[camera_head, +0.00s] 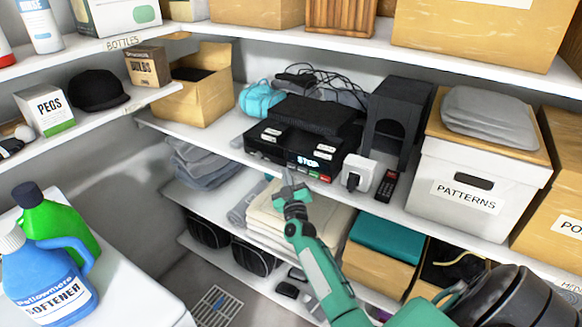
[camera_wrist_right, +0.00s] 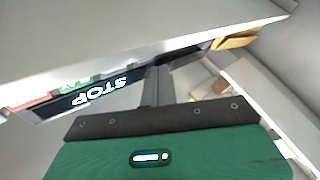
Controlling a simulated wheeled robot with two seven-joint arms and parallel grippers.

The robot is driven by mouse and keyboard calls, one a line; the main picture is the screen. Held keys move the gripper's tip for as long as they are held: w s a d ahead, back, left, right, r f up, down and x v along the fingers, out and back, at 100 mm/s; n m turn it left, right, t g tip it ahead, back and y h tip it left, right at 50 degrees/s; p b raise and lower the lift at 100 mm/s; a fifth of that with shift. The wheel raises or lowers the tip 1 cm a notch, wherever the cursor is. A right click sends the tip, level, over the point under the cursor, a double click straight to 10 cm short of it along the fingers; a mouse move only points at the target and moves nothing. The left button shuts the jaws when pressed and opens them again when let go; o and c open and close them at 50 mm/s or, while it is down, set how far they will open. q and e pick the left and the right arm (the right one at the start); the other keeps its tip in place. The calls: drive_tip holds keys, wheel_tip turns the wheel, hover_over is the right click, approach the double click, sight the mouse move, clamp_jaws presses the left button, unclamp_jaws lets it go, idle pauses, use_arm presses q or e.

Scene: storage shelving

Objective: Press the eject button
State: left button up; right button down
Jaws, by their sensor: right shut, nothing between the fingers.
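A black player (camera_head: 292,153) sits on the middle shelf, its lit display (camera_head: 306,162) reading STOP. Small green (camera_head: 313,174) and red (camera_head: 325,178) buttons are on its front, right of centre; I cannot read which is eject. My right gripper (camera_head: 288,181) is shut and empty, just in front of and below the player's front. In the right wrist view, the shut fingers (camera_wrist_right: 157,85) point toward the front, beside the upside-down STOP display (camera_wrist_right: 100,91). The green button (camera_wrist_right: 76,88) and red button (camera_wrist_right: 36,102) show there too, apart from the fingers. My left gripper is out of view.
A flat black box (camera_head: 305,114) lies on the player. A white socket-like box (camera_head: 357,174) and a remote (camera_head: 384,187) stand to its right, then a PATTERNS box (camera_head: 462,180). Folded towels (camera_head: 270,215) lie on the shelf below. The shelf edge (camera_head: 225,150) runs close to my gripper.

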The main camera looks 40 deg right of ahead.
drive_tip(key=a+p, duration=0.1)
drive_tip(key=s+a, duration=0.1)
drive_tip(key=a, duration=0.1)
drive_tip(key=s+a+p, duration=0.1)
drive_tip(key=shift+a+p, duration=0.3)
drive_tip(key=shift+a, duration=0.05)
drive_tip(key=shift+f, duration=0.1)
idle(0.7)
